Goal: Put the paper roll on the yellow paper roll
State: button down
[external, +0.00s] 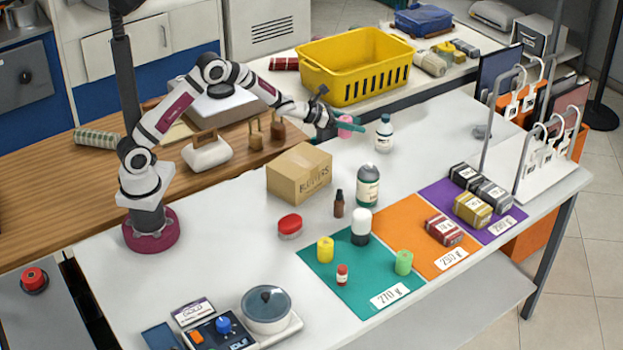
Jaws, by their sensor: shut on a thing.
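My gripper (347,128) has teal fingers and is shut on a pink paper roll (345,122). It holds the roll above the far part of the white table, left of a white bottle with a dark label. The yellow paper roll (325,250) stands upright on the teal mat (352,283), well in front of my gripper and apart from it. Nothing is on top of the yellow roll. Part of the pink roll is hidden by the fingers.
Beside that roll are a white-topped dark container (361,227), a small red bottle (342,275) and a green roll (403,262).

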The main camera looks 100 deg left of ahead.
notch_tip(320, 180, up, 7)
jog(key=m+g+h, duration=0.1)
jog(key=m+h, duration=1)
jog(key=h, duration=0.1)
send_over(325, 251)
jog(key=w, duration=0.1)
jog(key=s+d+m+g+h, duration=0.3)
jog(key=s+d, duration=0.3)
jog(key=d, duration=0.4)
jog(key=w+a+f, duration=0.3)
jog(key=a+f, duration=0.2)
jog(key=f, duration=0.3)
jog(key=w+a+f, duration=0.3)
jog(key=a+f, duration=0.2)
jog(key=f, duration=0.3)
jog(key=shift+w, duration=0.3)
jog(key=shift+f, duration=0.25)
